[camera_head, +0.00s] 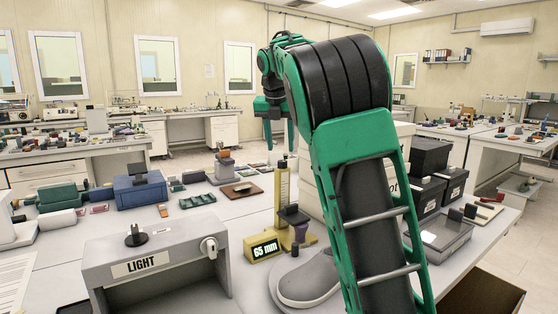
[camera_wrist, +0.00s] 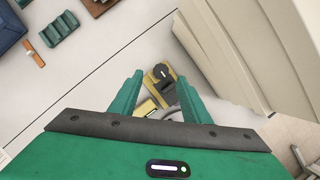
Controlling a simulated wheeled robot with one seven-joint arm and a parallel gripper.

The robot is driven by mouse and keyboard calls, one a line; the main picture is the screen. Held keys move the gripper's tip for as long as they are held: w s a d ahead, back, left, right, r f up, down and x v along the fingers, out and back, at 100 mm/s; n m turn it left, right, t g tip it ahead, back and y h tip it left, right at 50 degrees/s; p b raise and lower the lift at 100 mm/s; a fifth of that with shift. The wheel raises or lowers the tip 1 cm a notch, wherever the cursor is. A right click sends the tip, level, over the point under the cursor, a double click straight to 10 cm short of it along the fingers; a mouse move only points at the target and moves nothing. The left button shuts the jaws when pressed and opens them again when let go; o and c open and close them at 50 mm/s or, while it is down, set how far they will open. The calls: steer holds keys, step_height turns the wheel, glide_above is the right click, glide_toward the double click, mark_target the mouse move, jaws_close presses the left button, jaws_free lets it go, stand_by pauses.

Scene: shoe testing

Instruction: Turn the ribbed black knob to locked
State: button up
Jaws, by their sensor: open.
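A yellow height gauge (camera_head: 283,195) stands on the table beside a display reading 65 mm (camera_head: 264,248). A dark part (camera_head: 293,215) sits low on the gauge. In the wrist view a dark rounded knob-like part (camera_wrist: 161,71) shows on the gauge; ribs and any lock marking are too small to tell. Another black knob (camera_head: 136,236) stands on top of the grey LIGHT box (camera_head: 160,262). My gripper (camera_head: 279,134) points down above the gauge, open and empty. In the wrist view the gauge shows beyond and between its fingers (camera_wrist: 160,82), apart from them.
Pale boxes (camera_wrist: 225,50) stand close right of the gauge, with black bins (camera_head: 427,190) beyond. A blue box (camera_head: 140,190) and small blocks lie at left. Bare tabletop (camera_head: 235,212) lies left of the gauge.

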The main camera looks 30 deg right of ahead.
mark_target(282, 161)
steer(key=x, duration=0.6)
steer(key=shift+s, duration=0.1)
steer(key=c, duration=1)
